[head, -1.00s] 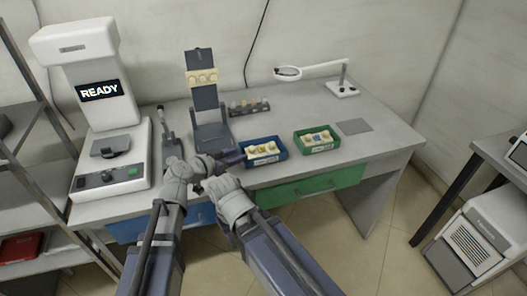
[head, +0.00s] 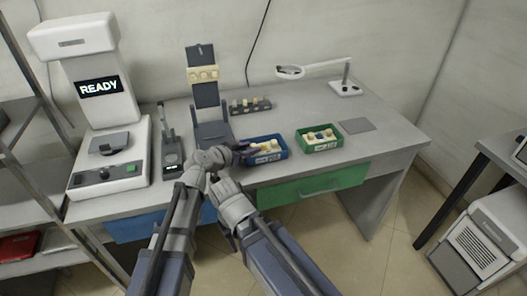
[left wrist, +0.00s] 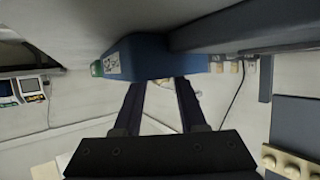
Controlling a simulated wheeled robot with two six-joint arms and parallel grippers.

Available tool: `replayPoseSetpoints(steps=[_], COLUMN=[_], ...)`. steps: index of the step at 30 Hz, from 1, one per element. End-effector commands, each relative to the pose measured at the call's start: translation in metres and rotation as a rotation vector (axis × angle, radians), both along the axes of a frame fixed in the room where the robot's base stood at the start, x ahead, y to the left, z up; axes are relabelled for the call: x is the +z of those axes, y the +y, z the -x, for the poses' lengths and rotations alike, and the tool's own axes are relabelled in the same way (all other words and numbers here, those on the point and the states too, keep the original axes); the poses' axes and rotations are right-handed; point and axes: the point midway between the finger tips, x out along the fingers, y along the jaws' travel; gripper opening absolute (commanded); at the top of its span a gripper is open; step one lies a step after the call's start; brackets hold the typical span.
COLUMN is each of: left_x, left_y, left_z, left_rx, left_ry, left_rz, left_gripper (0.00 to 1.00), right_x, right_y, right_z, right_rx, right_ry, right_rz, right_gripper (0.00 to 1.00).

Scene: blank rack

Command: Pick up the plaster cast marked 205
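Small pale plaster casts (head: 272,146) sit in a blue tray (head: 270,158) on the bench; their markings are too small to read. More pale casts (head: 322,135) sit in a green tray (head: 320,146) to the right. My left gripper (head: 250,151) is at the left end of the blue tray. In the left wrist view its two dark fingers (left wrist: 160,85) are apart, pointing at the blue tray (left wrist: 150,58), with a small pale bit showing between them. No held cast shows. My right gripper is mostly hidden behind the arms, and its state is unclear.
A grey stand with a row of pale casts (head: 203,74) rises behind the left gripper. A small rack (head: 250,105) stands behind the trays. A white machine reading READY (head: 108,160) is at left, a magnifier lamp (head: 345,88) at back right. A flat grey pad (head: 356,126) lies right.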

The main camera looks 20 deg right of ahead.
Motion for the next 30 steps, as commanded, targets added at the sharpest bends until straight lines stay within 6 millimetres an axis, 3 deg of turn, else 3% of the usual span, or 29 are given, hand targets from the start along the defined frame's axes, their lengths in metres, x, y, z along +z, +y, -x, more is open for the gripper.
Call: replayPoseSetpoints(steps=[1, 10, 30], left_x=[0.0001, 0.0, 0.0025], left_y=[0.0001, 0.0002, 0.0002], left_z=[0.0001, 0.0002, 0.0002], left_rx=[0.0, 0.0, 0.0], left_ry=[0.0, 0.0, 0.0], left_rz=[0.0, 0.0, 0.0], left_gripper=[0.34, 0.0, 0.0], right_x=[0.0001, 0.0001, 0.0024], right_y=[0.0, 0.0, 0.0], right_z=[0.0, 0.0, 0.0], right_rx=[0.0, 0.0, 0.0], right_ry=[0.0, 0.0, 0.0], right_rz=[0.0, 0.0, 0.0], right_gripper=[0.5, 0.5, 0.5])
